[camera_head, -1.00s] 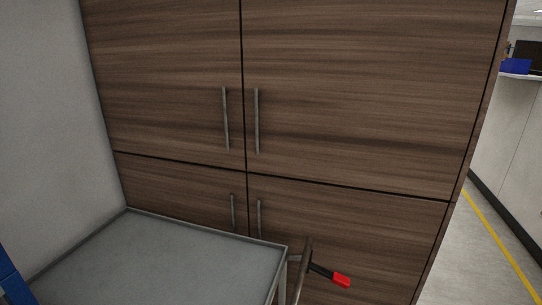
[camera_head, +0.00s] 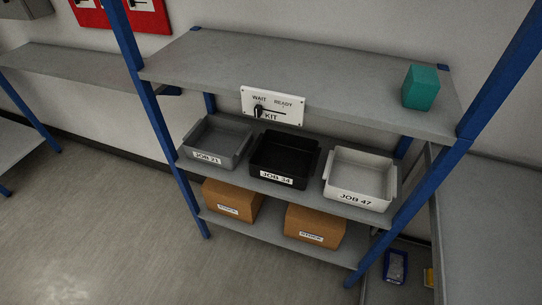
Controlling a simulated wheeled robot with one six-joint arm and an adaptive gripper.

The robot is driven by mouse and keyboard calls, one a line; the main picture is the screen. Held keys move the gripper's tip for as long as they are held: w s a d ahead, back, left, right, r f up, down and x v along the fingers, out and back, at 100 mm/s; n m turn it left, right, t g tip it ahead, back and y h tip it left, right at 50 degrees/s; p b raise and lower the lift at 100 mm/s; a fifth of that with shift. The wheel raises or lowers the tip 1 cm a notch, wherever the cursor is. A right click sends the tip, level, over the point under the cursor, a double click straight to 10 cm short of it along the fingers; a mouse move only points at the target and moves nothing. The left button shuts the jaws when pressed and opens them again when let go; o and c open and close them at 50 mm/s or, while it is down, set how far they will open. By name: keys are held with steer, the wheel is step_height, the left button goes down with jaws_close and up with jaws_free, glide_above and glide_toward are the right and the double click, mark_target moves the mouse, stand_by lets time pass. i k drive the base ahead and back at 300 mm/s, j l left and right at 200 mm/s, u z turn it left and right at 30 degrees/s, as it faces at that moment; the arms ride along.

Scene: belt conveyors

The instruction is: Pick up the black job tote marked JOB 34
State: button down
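The black job tote (camera_head: 264,164) sits on the middle shelf of a blue-framed rack. Its white label on the front reads JOB 34. My gripper is not in view.
The upper shelf (camera_head: 300,79) hangs above the totes, with a WAIT/READY KIT switch plate (camera_head: 272,106) on its front edge and a teal block (camera_head: 420,88) on top. Brown boxes (camera_head: 316,225) stand below. Blue posts (camera_head: 408,215) flank the totes. Open floor (camera_head: 110,220) lies to the left.

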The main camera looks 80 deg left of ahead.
mark_target(282, 158)
steer(key=u, duration=2)
steer(key=i+j+z, duration=0.25)
steer(key=j, duration=1.1)
steer(key=j+z, duration=0.25)
steer(key=j, duration=1.05)
